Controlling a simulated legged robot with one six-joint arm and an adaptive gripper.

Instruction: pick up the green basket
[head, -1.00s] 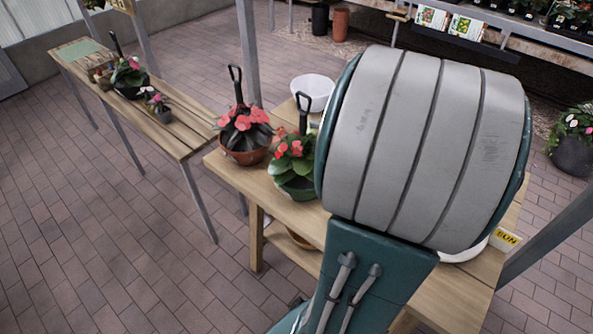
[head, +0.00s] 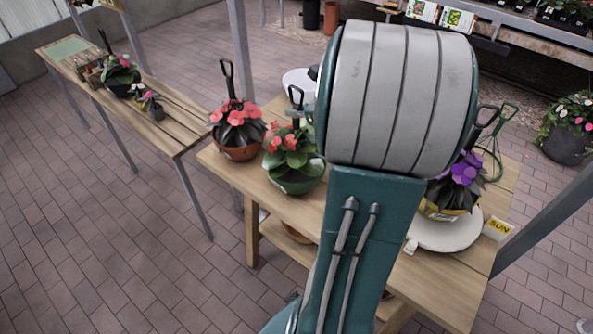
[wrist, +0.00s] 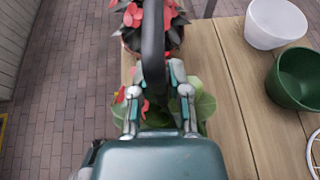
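The green basket (head: 297,182) stands on the wooden table in the head view, holding a leafy plant with red flowers. Its black handle rises upright above it. In the wrist view, its leaves (wrist: 203,106) show below my gripper, and the bowl is mostly hidden. My gripper (wrist: 157,70) is open above the plant. Its two fingers stand apart, one on each side of a black handle (wrist: 153,45); I cannot tell whether they touch it.
A brown pot with red flowers (head: 238,150) stands close to the left. A yellow basket with purple flowers (head: 443,210) sits on a white plate (head: 460,236) at right. The wrist view shows a white bowl (wrist: 275,22) and an empty green pot (wrist: 302,78).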

